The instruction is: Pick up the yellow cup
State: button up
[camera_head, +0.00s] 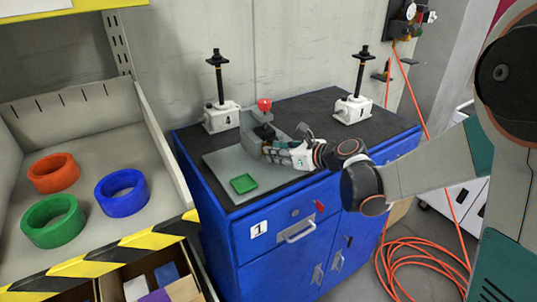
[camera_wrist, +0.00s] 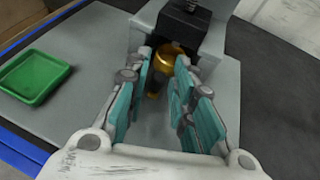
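The yellow cup (camera_wrist: 171,53) is a shiny gold-coloured piece in the wrist view, in front of a black block on a grey device. Its lower part shows darker between the fingers. My gripper (camera_wrist: 166,72) has its two teal-padded fingers apart, one on each side of the cup. I cannot tell whether either finger touches it. In the head view my gripper (camera_head: 270,151) reaches in from the right, low beside the grey device (camera_head: 250,132) with a red knob (camera_head: 264,104). The cup cannot be made out there.
A green square tray (camera_head: 243,183) lies on the grey plate (camera_head: 217,161), left of my gripper. Two white screw jacks (camera_head: 221,117) (camera_head: 352,109) stand at the back of the blue cabinet (camera_head: 262,226). A bin with coloured rings (camera_head: 52,174) is at left.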

grip_shut()
jog(key=shift+r, duration=0.1)
